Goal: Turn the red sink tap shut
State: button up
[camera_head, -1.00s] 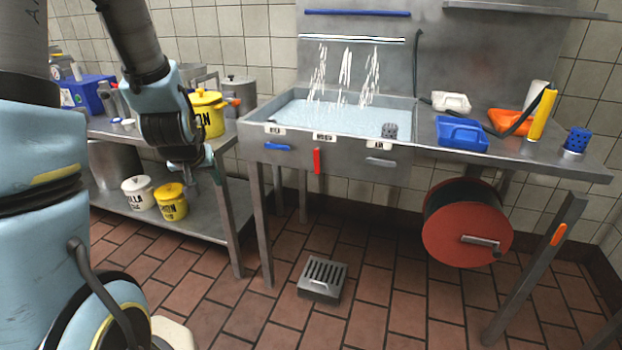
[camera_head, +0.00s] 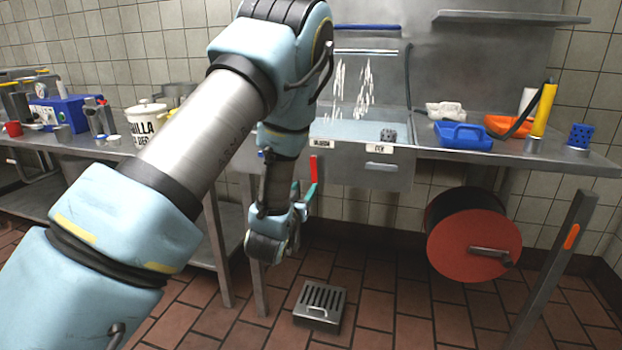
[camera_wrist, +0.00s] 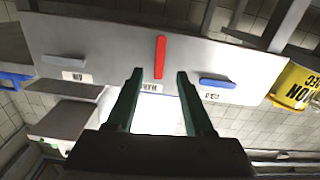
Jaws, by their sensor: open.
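The red sink tap (camera_head: 313,168) is a flat upright bar on the front panel of the steel sink (camera_head: 425,168). In the wrist view the red tap (camera_wrist: 160,57) shows upright, framed between my fingertips. My gripper (camera_head: 304,188) is open and empty, with teal fingers near the tap's lower end. The fingers also show in the wrist view (camera_wrist: 160,73), one on each side of the tap. I cannot tell whether they touch it. White water streams (camera_head: 364,88) fall into the basin. My arm hides the sink's left part.
A red hose reel (camera_head: 474,245) hangs under the counter at the right. A floor drain (camera_head: 320,305) lies below. A blue container (camera_head: 462,135) and a yellow cylinder (camera_head: 544,110) stand on the counter.

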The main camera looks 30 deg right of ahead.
aim_at(314, 173)
jog(key=x, duration=0.8)
jog(key=shift+w+d+p, duration=0.15)
jog(key=shift+d+p, duration=0.05)
jog(key=shift+p, duration=0.2)
jog(key=shift+c, duration=0.4)
grip_shut()
dwell(0.5)
